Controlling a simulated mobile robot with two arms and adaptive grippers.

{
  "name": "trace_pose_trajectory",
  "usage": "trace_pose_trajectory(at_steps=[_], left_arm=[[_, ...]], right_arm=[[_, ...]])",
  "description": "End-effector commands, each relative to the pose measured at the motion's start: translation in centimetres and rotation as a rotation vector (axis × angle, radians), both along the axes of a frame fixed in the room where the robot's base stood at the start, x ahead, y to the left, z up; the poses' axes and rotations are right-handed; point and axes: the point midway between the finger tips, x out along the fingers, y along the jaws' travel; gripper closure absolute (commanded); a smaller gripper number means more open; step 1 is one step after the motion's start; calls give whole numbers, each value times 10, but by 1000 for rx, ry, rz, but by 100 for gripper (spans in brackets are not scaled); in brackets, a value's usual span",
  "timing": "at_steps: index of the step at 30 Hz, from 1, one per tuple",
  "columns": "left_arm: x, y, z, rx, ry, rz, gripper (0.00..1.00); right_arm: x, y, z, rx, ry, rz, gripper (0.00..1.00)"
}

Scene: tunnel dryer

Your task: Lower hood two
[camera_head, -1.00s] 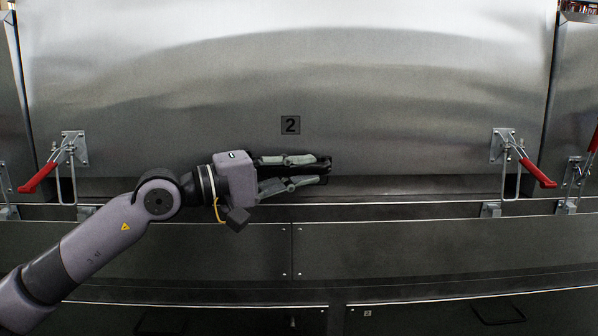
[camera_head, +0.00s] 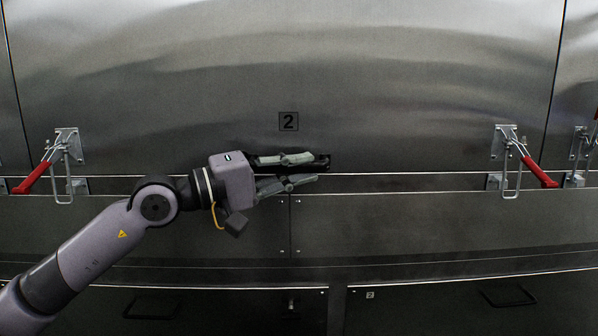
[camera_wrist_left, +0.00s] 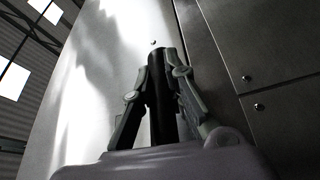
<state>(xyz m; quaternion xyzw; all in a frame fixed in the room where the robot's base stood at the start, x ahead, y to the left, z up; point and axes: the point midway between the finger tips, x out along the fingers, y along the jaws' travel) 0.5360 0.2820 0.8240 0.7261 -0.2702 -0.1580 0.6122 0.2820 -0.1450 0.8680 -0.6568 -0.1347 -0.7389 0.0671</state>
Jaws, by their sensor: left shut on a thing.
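Hood two (camera_head: 400,90) is the wide brushed-steel panel marked with a dark "2" plate (camera_head: 288,122). Its lower edge now lies close to the frame rail (camera_head: 420,183); I cannot tell whether they touch. My left gripper (camera_head: 314,168) is at the middle of that lower edge, shut on the hood's black handle (camera_head: 324,160). In the left wrist view the black handle bar (camera_wrist_left: 158,100) runs between the two fingers. The fingers hide part of the handle in the head view. My right gripper is not in view.
Red-handled toggle latches with wire loops sit at the hood's lower left (camera_head: 34,177) and lower right (camera_head: 540,172), their loops hanging down. Neighbouring hoods flank both sides. Below are a plain lower panel (camera_head: 400,225) and drawers with dark handles (camera_head: 508,296).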

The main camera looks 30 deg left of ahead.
Motion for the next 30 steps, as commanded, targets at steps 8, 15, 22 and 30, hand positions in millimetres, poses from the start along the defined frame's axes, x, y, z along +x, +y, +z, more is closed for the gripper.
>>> trace_pose_trajectory(at_steps=[8, 15, 22, 30], left_arm=[[1, -6, -18, 15, 35, -14, 100], [0, -7, -18, 16, 36, -14, 82], [1, -5, -17, 15, 35, -12, 67], [1, -4, -14, 13, 29, -9, 67]], right_arm=[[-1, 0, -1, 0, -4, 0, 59], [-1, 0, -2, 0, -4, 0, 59], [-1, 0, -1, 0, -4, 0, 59], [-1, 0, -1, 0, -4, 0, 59]])
